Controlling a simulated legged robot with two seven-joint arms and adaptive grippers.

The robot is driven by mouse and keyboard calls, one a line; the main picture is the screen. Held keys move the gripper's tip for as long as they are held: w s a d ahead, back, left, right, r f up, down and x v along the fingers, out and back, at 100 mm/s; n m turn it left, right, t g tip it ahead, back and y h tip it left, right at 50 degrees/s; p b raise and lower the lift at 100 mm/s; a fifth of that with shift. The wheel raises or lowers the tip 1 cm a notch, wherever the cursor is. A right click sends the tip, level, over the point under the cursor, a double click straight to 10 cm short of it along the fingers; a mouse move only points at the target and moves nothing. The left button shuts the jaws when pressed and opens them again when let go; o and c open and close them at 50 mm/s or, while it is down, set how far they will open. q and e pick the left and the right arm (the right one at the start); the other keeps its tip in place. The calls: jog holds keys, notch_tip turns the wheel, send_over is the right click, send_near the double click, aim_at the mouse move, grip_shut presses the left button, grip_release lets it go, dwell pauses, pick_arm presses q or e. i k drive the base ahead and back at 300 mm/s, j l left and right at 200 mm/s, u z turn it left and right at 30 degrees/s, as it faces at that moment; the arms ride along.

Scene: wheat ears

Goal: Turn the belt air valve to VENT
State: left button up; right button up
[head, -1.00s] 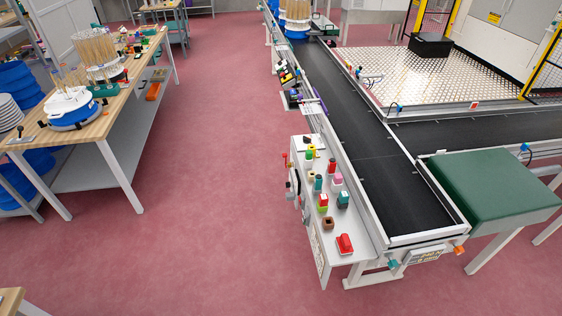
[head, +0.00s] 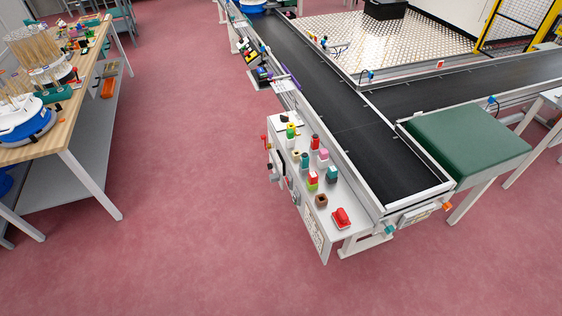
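Neither of my grippers is in the head view.
The black conveyor belt (head: 345,119) runs away behind the panel. A green-topped table (head: 468,146) stands to its right. A wooden workbench (head: 62,135) is at the left. The red floor (head: 190,180) between is clear.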

aim_at(262, 137)
jog(key=i+j+z, duration=0.1)
jog(key=i+j, duration=1.1)
jog(key=i+j+z, duration=0.15)
jog(key=i+j, duration=1.2)
